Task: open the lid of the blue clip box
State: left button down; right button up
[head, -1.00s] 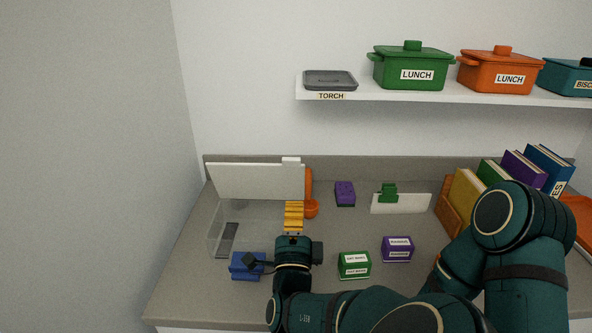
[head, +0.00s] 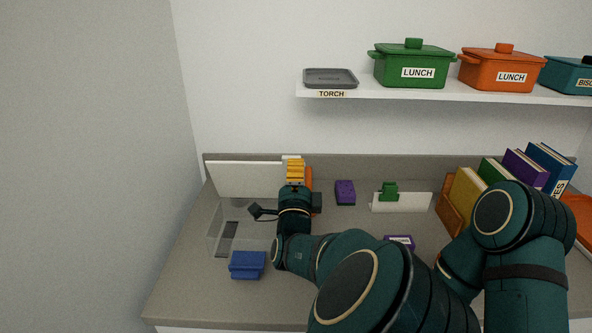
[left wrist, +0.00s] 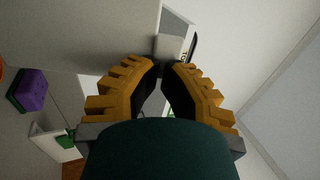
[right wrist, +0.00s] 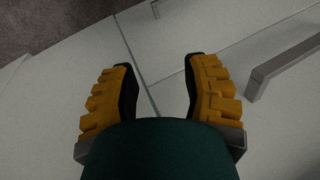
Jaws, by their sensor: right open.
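A small blue box (head: 247,265) with a rim-like upper part sits at the front left of the counter. Behind it stands a see-through box (head: 213,241) with a dark strip inside. A white panel (head: 245,180) stands upright at its back; I cannot tell how they join. My left gripper (head: 295,160) is at the panel's right end, by a pale tab. In the left wrist view its fingertips (left wrist: 159,66) are close together near the panel's edge (left wrist: 170,47); I cannot tell if they touch it. My right gripper (right wrist: 160,64) is open and empty in the right wrist view.
An orange utensil (head: 309,178) is partly hidden behind my left gripper. A purple block (head: 345,193), a white holder with a green clip (head: 400,203) and books (head: 525,170) stand to the right. A shelf (head: 440,94) with lidded pots hangs above.

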aim_at(296, 156)
pick_arm(q)
jog(key=w+r+g+p, duration=0.1)
jog(key=p, duration=0.1)
jog(key=w+r+g+p, duration=0.1)
jog(key=w+p, duration=0.1)
jog(key=p, duration=0.1)
jog(key=w+g, duration=0.1)
jog(key=w, duration=0.1)
jog(key=shift+w, duration=0.6)
